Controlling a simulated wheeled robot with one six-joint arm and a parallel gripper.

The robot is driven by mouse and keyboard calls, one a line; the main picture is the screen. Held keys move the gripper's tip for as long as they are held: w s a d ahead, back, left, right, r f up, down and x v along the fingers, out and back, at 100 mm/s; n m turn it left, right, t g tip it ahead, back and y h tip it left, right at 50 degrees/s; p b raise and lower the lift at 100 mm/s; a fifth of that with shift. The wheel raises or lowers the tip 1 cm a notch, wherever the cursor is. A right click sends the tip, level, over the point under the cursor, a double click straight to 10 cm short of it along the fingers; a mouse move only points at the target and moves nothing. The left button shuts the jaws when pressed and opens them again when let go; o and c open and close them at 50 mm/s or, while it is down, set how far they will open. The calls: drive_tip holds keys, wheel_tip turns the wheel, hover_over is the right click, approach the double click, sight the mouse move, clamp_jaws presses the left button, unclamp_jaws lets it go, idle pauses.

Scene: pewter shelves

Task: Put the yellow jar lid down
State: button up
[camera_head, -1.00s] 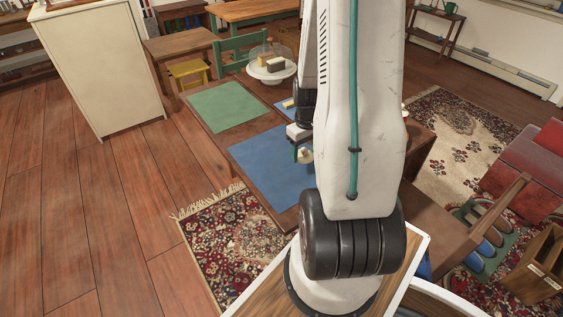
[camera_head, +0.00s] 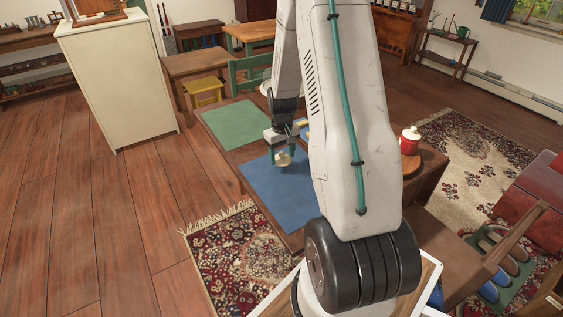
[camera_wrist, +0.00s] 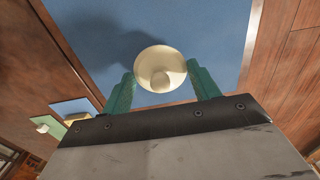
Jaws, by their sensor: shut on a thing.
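The yellow jar lid is a pale yellow disc (camera_wrist: 160,62) with a round knob, and it sits between the two green fingertips of my gripper (camera_wrist: 161,84) in the wrist view. My gripper is shut on it. In the head view the lid (camera_head: 284,159) shows small at the tip of my gripper (camera_head: 283,152), over the blue mat (camera_head: 283,195) on the wooden table. The blue mat (camera_wrist: 205,30) also fills the upper middle of the wrist view. A dark shadow falls on it left of the lid. I cannot tell whether the lid touches the mat.
A green mat (camera_head: 236,124) lies farther back on the table. A red jar with a pale top (camera_head: 410,140) stands on a round wooden board at the right. A yellow stool (camera_head: 204,92) and a white cabinet (camera_head: 118,80) stand behind. The front blue mat looks otherwise clear.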

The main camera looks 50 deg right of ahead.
sight(282, 158)
drive_tip(key=shift+w+f, duration=0.1)
drive_tip(key=shift+f, duration=1.65)
drive_tip(key=shift+f, duration=0.15)
drive_tip(key=o, duration=1.1)
